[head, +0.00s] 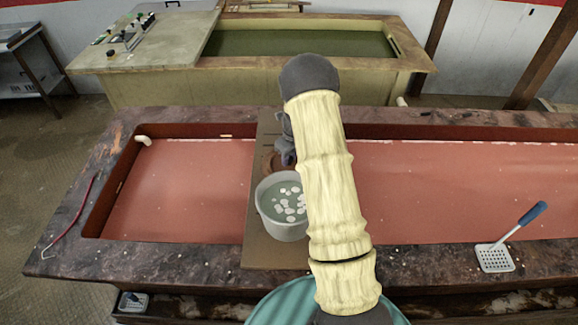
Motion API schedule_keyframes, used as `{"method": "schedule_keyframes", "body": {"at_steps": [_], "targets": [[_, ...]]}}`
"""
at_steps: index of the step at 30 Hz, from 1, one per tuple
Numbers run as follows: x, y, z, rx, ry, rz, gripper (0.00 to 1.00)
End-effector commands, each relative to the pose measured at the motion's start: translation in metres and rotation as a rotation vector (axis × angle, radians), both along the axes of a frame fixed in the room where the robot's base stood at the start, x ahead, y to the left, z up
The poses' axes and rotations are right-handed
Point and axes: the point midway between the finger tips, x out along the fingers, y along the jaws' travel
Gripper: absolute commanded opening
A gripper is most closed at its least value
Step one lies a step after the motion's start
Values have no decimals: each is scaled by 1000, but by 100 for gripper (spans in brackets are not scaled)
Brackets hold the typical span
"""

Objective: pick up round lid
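A round reddish-brown piece (268,163), which looks like the round lid, lies on the brown board (262,220) just behind a grey-white pot. It is partly hidden by my gripper and the pot. My gripper (287,157) is dark and points down at the right side of this piece. My arm covers much of the gripper, so its fingers and any contact with the lid do not show clearly.
The pot (285,232) holds greenish liquid with pale round pieces. The board spans a long red-floored trough (450,190). A blue-handled skimmer (495,257) lies on the right front rim, a red hooked rod (72,222) on the left. A second tank (300,42) stands behind.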

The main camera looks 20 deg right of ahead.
Motion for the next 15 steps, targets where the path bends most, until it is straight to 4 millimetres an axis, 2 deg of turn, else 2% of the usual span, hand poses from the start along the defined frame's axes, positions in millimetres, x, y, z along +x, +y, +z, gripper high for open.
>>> {"method": "schedule_keyframes", "body": {"at_steps": [10, 15], "targets": [[1, 0, 2, 0, -2, 0, 0], [1, 0, 15, 0, -5, 1, 0]]}}
